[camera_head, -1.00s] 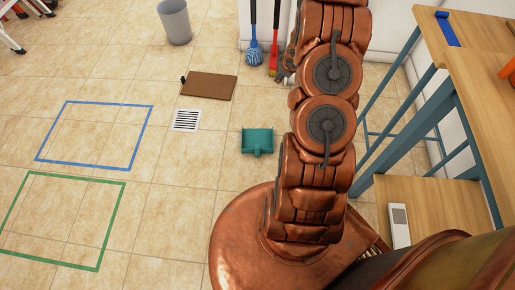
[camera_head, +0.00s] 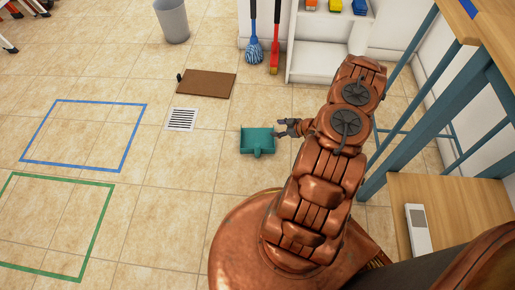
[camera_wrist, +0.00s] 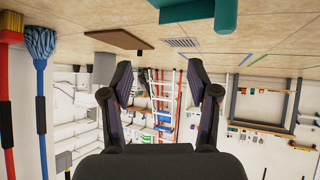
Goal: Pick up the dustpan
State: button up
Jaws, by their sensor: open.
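The teal dustpan (camera_head: 257,141) lies on the tiled floor in the head view, its short handle toward me. My gripper (camera_head: 284,128) is just to the right of the dustpan, its fingers pointing left toward it; a small gap shows between them in the picture. In the wrist view, which looks upside down, part of the dustpan (camera_wrist: 190,10) shows at the top edge, cut off by the frame. There the two dark fingers of my gripper (camera_wrist: 161,95) are spread apart with nothing between them.
A brown mat (camera_head: 205,83) and a floor grate (camera_head: 181,119) lie behind and left. A blue mop (camera_head: 254,50) and a red broom (camera_head: 274,55) stand at the back. A wooden-topped table with blue legs (camera_head: 445,200) stands at right. Floor around the dustpan is clear.

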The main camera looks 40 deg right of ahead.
jog(key=t+y+b, duration=0.2)
jog(key=b, duration=0.1)
send_near(257, 148)
jog(key=w+d+f, duration=0.2)
jog(key=w+f, duration=0.1)
jog(key=a, duration=0.1)
jog(key=shift+a+b+x, duration=0.25)
jog(key=shift+b+x, duration=0.75)
jog(key=shift+x, duration=1)
jog(key=shift+a+b+x, duration=0.2)
jog(key=shift+b+x, duration=0.75)
jog(key=shift+x, duration=1)
jog(key=shift+s+r, duration=0.1)
jog(key=shift+s, duration=0.05)
grip_shut()
